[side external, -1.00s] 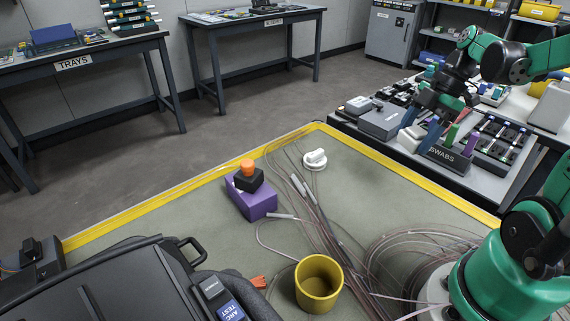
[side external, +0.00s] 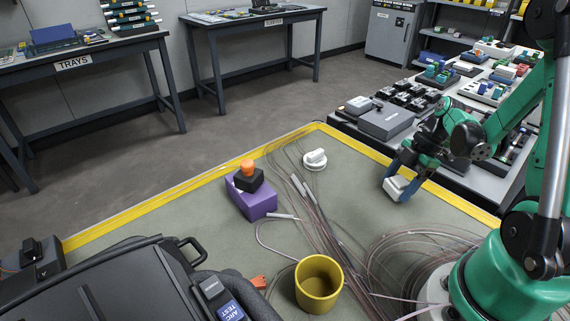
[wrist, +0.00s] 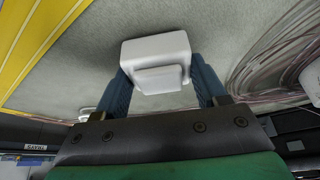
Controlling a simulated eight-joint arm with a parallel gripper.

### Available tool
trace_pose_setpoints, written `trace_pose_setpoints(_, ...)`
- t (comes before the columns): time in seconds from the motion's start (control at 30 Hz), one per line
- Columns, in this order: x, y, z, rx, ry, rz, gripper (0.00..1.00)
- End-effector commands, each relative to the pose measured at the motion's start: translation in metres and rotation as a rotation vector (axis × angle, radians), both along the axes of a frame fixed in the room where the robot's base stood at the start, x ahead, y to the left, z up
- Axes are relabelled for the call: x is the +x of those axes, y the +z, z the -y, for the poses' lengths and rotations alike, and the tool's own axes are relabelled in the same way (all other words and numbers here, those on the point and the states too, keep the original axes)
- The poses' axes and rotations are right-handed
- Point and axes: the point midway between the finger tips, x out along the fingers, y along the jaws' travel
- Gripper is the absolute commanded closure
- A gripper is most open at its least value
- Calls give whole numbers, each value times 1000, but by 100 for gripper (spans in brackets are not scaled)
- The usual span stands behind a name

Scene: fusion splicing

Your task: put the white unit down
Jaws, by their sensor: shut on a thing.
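The white unit (side external: 396,187) is a small rounded white block held between the blue fingers of my gripper (side external: 402,186). In the side view it hangs over or touches the right part of the grey-green mat (side external: 360,205); I cannot tell if it touches. In the wrist view the white unit (wrist: 157,60) sits between the two blue fingertips of my gripper (wrist: 160,82), one on each side, with the mat surface behind it.
A purple block with an orange-topped black piece (side external: 250,192), a white round knob (side external: 315,160) and a yellow cup (side external: 318,285) stand on the mat. Loose fibres (side external: 320,215) cross the middle. A side table (side external: 460,180) with parts lies beyond the yellow edge (side external: 370,150).

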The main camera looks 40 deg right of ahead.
Motion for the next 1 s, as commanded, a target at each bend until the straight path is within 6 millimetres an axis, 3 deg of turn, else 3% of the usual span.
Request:
trace_pose_setpoints(0.33,0,-3,0,0,0,0,87)
trace_pose_setpoints(0.37,0,-3,0,0,0,0,27)
trace_pose_setpoints(0.43,0,-3,0,0,0,0,7)
trace_pose_setpoints(0.47,0,-3,0,0,0,0,4)
trace_pose_setpoints(0.83,0,0,0,0,0,0,4)
trace_pose_setpoints(1.0,-3,17,7,0,-2,0,4)
